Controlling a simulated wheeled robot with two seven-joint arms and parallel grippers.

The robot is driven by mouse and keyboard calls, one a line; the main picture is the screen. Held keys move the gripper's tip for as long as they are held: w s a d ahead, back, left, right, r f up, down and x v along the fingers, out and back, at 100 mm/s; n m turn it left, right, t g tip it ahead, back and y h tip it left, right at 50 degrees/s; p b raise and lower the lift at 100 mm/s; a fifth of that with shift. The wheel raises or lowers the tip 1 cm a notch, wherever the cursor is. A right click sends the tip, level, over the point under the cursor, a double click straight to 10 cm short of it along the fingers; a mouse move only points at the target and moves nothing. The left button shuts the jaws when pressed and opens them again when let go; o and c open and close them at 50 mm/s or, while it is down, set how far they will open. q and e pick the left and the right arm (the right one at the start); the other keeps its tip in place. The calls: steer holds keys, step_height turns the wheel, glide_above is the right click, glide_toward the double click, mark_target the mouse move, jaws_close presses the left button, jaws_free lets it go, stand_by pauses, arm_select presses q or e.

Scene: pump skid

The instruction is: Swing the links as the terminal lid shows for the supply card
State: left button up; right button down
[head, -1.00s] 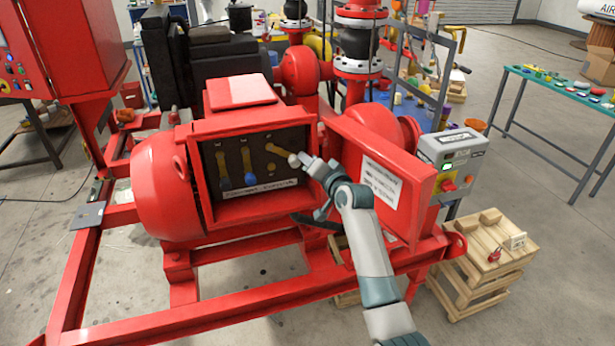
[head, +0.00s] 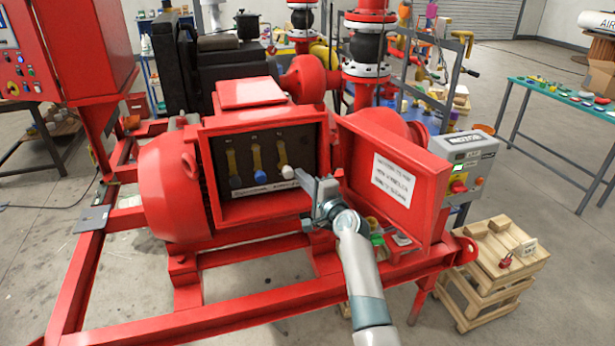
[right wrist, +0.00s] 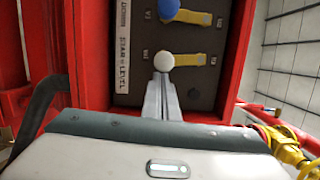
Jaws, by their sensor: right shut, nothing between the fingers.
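The open red terminal box (head: 213,215) holds three yellow links side by side on a dark panel. The left link (head: 231,160) has a dark knob, the middle link (head: 256,156) a blue knob (head: 260,176), the right link (head: 281,153) a white knob (head: 287,172). All three point down, roughly parallel. The open lid (head: 350,160) carries a printed white label (head: 393,181), too small to read. My right gripper (head: 304,180) is shut and empty, by the white knob. In the right wrist view its fingertips (right wrist: 162,82) are at the white knob (right wrist: 163,61); contact is unclear. My left gripper is out of view.
The lid stands close to the right of my right gripper. A grey control box (head: 465,160) with a red switch is farther right. A wooden crate (head: 495,262) bears a padlock and a tag (head: 526,247). Red frame rails (head: 230,312) run in front.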

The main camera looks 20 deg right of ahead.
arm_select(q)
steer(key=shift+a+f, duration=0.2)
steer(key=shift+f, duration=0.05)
arm_select(e)
steer(key=shift+a+f+m, duration=0.25)
steer(key=shift+a+m, duration=0.3)
steer(key=shift+m, duration=0.35)
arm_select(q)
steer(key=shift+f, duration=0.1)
